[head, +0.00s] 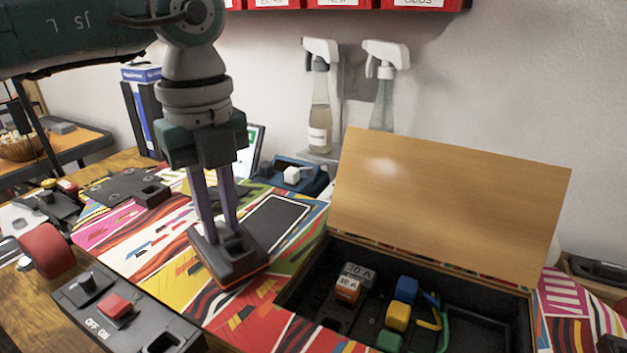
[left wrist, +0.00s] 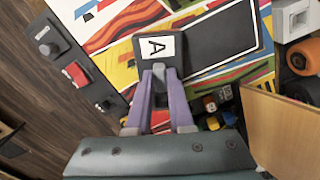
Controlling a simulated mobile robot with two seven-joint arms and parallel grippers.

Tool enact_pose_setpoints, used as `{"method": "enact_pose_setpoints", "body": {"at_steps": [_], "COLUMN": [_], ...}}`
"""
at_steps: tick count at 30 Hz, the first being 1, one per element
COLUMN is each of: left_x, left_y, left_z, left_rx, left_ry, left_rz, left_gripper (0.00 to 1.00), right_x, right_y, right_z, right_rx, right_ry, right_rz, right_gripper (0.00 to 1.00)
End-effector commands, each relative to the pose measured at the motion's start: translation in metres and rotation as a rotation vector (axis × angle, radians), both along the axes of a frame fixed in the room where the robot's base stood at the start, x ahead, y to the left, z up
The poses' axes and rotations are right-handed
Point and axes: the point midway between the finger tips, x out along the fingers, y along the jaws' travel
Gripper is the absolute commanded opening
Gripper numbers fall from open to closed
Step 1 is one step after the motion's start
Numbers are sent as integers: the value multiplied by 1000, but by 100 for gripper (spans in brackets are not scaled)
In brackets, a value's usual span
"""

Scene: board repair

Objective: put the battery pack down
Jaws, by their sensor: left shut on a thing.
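The battery pack (head: 232,259) is a dark block with an orange lower edge. It is at the tips of my left gripper (head: 227,232), which is shut on its raised middle part. In the left wrist view the pack (left wrist: 179,47) shows a white label with a black A, and the purple-grey fingers of the gripper (left wrist: 159,78) meet on it. The pack is over the colourful patterned board, beside a black white-edged rectangle (head: 275,222). I cannot tell whether it touches the surface. My right gripper is not in view.
An open box with a raised wooden lid (head: 450,200) stands at right, holding 30 A blocks (head: 348,288) and coloured blocks (head: 398,316). A switch panel (head: 125,318) with a red button is at front left. Two spray bottles (head: 320,105) stand by the wall.

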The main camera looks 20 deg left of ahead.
Motion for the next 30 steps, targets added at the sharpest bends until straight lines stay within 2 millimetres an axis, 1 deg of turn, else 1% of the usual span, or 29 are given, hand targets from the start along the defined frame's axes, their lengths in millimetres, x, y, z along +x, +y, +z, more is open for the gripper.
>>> {"method": "enact_pose_setpoints", "body": {"at_steps": [4,8,9,16,23,26,29,30], "left_x": [0,0,0,0,0,0,1,1], "left_y": [0,0,0,0,0,0,0,0], "left_z": [1,-3,-2,-2,-1,5,19,27], "left_rx": [-1,0,0,0,0,0,-2,-1], "left_ry": [-2,-1,0,0,0,-1,-4,-4], "left_rz": [0,0,0,0,0,0,-1,-1], "left_gripper": [0,0,24,50,50,50,50,50], "right_x": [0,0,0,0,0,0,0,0], "right_y": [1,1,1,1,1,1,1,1], "right_z": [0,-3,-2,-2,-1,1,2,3], "right_rx": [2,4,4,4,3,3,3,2], "right_ry": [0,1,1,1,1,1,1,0], "right_rz": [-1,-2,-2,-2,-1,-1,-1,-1], "right_gripper": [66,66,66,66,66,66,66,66]}}
